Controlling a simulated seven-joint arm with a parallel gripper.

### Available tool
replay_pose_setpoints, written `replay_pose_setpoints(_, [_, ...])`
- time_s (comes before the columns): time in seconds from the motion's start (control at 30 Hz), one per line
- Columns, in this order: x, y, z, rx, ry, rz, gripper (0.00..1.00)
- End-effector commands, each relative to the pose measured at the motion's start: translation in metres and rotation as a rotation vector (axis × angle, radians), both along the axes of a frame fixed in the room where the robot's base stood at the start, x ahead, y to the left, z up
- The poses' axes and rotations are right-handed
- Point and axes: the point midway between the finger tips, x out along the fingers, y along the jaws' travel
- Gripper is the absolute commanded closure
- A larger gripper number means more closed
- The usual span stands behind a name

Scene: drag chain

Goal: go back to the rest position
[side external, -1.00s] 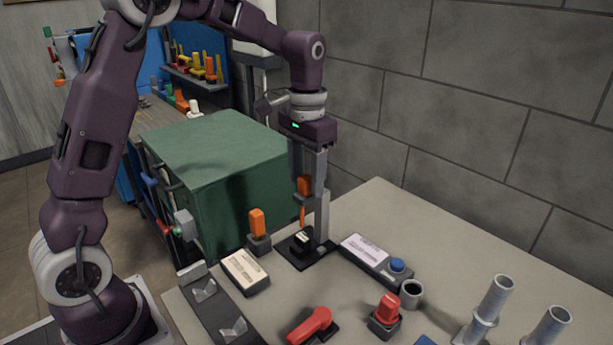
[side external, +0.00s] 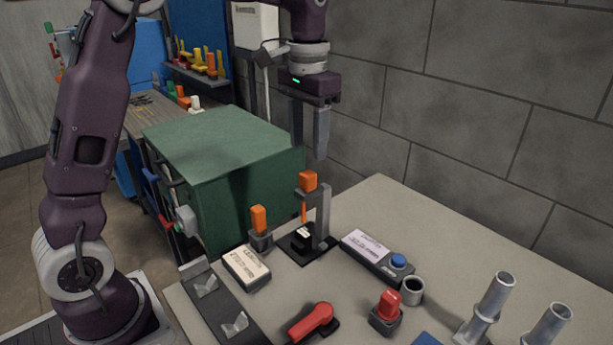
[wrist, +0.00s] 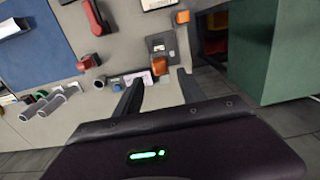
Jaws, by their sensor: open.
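My gripper (side external: 309,150) is open and empty. It hangs with its fingers pointing down, above the orange-handled tool (side external: 307,182) on its grey stand (side external: 323,215). There is a clear gap between the fingertips and the tool in the side view. In the wrist view, my gripper (wrist: 160,85) shows its two dark fingers spread apart, and the orange tool handle (wrist: 161,65) appears beyond them. A small black block with a light label (side external: 303,237) sits on the stand's black base.
A second orange-handled tool (side external: 258,220) stands to the left. A green cabinet (side external: 225,150) is behind. A blue-button box (side external: 378,257), a grey cup (side external: 412,290), red-handled items (side external: 312,322) and metal tubes (side external: 490,300) occupy the table. A block wall rises behind.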

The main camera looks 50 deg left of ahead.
Motion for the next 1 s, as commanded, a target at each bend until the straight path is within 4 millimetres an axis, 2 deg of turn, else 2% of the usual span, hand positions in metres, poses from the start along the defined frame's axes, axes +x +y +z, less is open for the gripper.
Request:
replay_pose_setpoints(0.07, [-0.009,-0.003,0.008,0.001,-0.019,0.0,0.53])
replay_pose_setpoints(0.13, [-0.032,-0.009,0.023,0.003,-0.063,-0.001,0.53])
replay_pose_setpoints(0.17, [-0.046,-0.013,0.031,0.005,-0.092,-0.001,0.53])
replay_pose_setpoints(0.27, [-0.106,-0.026,0.049,0.008,-0.202,-0.001,0.53])
replay_pose_setpoints(0.3, [-0.132,-0.031,0.05,0.008,-0.246,-0.002,0.53])
replay_pose_setpoints(0.4, [-0.189,-0.04,0.041,0.006,-0.351,-0.002,0.53])
replay_pose_setpoints(0.5, [-0.228,-0.044,0.023,0.003,-0.432,-0.001,0.53])
replay_pose_setpoints(0.6, [-0.248,-0.046,0.008,0.001,-0.475,-0.001,0.53])
replay_pose_setpoints(0.67, [-0.254,-0.046,0.004,0.0,-0.489,-0.001,0.53])
replay_pose_setpoints(1.0, [-0.255,-0.046,0.002,0.0,-0.489,0.0,0.53])
